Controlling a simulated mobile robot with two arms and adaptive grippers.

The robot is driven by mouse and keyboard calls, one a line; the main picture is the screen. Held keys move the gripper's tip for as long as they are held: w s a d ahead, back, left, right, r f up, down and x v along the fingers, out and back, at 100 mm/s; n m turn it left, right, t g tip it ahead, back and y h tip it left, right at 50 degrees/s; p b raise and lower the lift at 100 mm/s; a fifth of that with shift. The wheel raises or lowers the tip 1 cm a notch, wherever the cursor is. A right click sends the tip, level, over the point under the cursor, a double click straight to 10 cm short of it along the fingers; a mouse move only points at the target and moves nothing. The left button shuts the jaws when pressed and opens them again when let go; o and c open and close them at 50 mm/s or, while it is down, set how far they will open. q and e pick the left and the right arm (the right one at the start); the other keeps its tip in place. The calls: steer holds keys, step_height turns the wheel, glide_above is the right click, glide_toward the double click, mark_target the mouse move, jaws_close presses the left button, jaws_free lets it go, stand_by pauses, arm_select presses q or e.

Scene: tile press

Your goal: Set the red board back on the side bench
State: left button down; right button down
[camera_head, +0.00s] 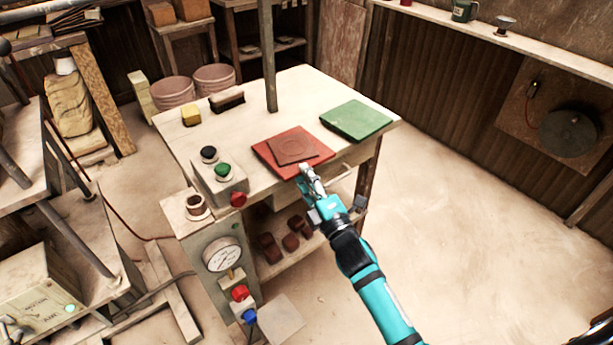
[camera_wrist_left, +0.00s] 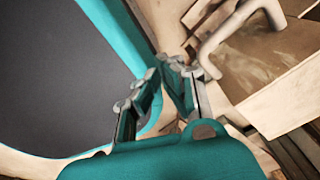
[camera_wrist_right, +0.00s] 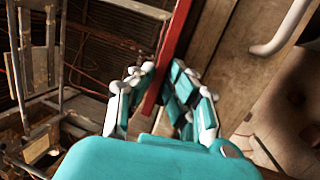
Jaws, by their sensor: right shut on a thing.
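The red board (camera_head: 268,158) shows at the front of the light bench top (camera_head: 290,95), with a square brownish-red tile (camera_head: 292,149) bearing a round mark on it. Whether the board touches the bench top is hard to tell. My right gripper (camera_head: 306,172) is shut on the board's near edge; the right wrist view shows the board edge-on (camera_wrist_right: 172,45) between its fingers. A green board (camera_head: 356,120) lies flat on the bench to the right. My left gripper (camera_wrist_left: 160,70) has its fingertips together with nothing seen between them; I cannot make it out in the head view.
A yellow block (camera_head: 191,116), a dark brush (camera_head: 227,100) and a button box (camera_head: 219,177) stand on the bench's left. A dark post (camera_head: 269,55) rises at the back. A pressure gauge (camera_head: 222,255) is at the front left. The floor on the right is clear.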

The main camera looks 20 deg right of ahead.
steer(key=c, duration=1.3)
jaws_free()
steer(key=shift+c, duration=0.2)
steer(key=v, duration=1.2)
steer(key=shift+r+p, duration=0.2)
steer(key=shift+p, duration=0.1)
